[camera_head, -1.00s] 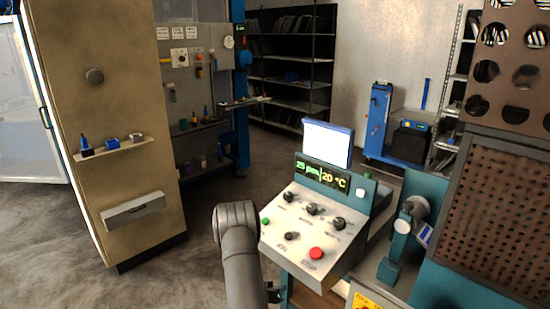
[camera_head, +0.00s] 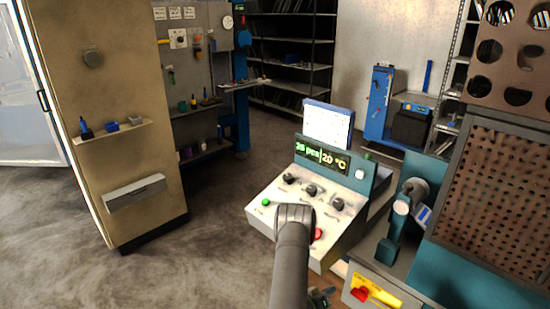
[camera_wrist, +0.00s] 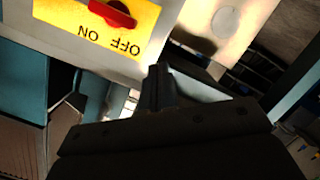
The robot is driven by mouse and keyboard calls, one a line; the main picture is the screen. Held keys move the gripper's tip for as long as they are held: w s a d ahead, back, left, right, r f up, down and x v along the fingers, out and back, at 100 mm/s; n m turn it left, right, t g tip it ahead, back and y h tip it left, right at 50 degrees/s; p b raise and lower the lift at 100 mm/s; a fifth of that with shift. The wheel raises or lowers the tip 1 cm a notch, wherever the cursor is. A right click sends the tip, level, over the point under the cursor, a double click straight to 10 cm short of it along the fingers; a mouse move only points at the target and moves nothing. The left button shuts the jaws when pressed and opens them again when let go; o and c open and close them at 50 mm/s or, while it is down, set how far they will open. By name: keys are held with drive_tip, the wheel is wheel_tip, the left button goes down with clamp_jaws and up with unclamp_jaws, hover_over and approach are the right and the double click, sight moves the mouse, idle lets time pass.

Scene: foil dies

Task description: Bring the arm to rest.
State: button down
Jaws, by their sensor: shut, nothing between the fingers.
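My arm (camera_head: 291,255) rises from the bottom of the head view, in front of the control console (camera_head: 262,226). Beyond the fingertips is a yellow plate (camera_wrist: 75,15) marked ON and OFF, with a red rotary handle (camera_wrist: 113,13). I cannot tell the gap between fingertips and panel. In the head view the gripper is mostly hidden behind my arm.
The console carries knobs, a green button (camera_head: 266,202), a display (camera_head: 321,158) and a white screen (camera_head: 327,127). The yellow switch plate (camera_head: 384,291) is low at right, below a teal machine with a perforated panel (camera_head: 495,190). A beige cabinet (camera_head: 115,215) stands left. Open floor (camera_head: 215,215) lies between.

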drive_tip(key=s+d+f+n+t+h, duration=0.1)
drive_tip(key=s+d+f, duration=0.2)
drive_tip(key=s+d, duration=0.7)
drive_tip(key=s, duration=0.4)
drive_tip(key=shift+d+t, duration=0.2)
drive_tip(key=shift+t, duration=0.1)
drive_tip(key=shift+w, duration=0.15)
drive_tip(key=w+a+r+m+g+y, duration=0.1)
drive_tip(key=w+a+r, duration=0.2)
drive_tip(key=w+a, duration=0.7)
drive_tip(key=w, duration=0.4)
drive_tip(key=shift+a+g, duration=0.3)
drive_tip(key=shift+s, duration=0.1)
